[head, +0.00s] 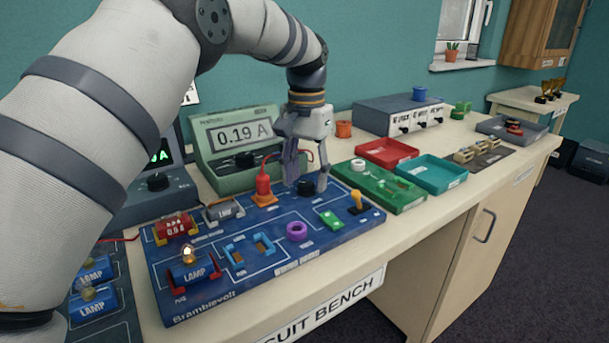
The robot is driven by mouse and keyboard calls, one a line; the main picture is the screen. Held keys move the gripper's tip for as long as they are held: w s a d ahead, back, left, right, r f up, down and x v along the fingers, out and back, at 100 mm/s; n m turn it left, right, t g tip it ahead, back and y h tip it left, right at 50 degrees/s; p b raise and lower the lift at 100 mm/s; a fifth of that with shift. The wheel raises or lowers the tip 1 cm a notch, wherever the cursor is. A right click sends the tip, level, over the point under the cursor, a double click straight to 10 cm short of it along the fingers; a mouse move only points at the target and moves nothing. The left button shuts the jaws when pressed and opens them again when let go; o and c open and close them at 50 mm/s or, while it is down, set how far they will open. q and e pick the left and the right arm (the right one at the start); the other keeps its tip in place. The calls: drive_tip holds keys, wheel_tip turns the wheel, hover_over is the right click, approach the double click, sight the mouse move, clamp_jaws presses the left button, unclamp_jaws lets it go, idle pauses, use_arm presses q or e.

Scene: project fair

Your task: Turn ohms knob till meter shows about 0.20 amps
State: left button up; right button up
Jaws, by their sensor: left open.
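The green bench meter (239,137) shows 0.19 A on its display, behind the blue circuit board (200,300). The black knob (306,189), which appears to be the ohms knob, is on the board's back right part; its label is not readable. My left gripper (307,184) points down over it, open, with one finger on each side of the knob. I cannot tell whether the fingers touch it. A lamp (189,262) at the board's front left has a glowing bulb. My right gripper is not in view.
Green board (410,204), red tray (371,148) and teal tray (457,178) lie further right.

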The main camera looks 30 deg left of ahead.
sight(306, 183)
use_arm(q)
drive_tip(key=shift+f, duration=0.45)
clamp_jaws()
drive_tip(key=shift+r+n, duration=0.15)
drive_tip(key=shift+n, duration=0.75)
unclamp_jaws()
wheel_tip(306, 183, up, 12)
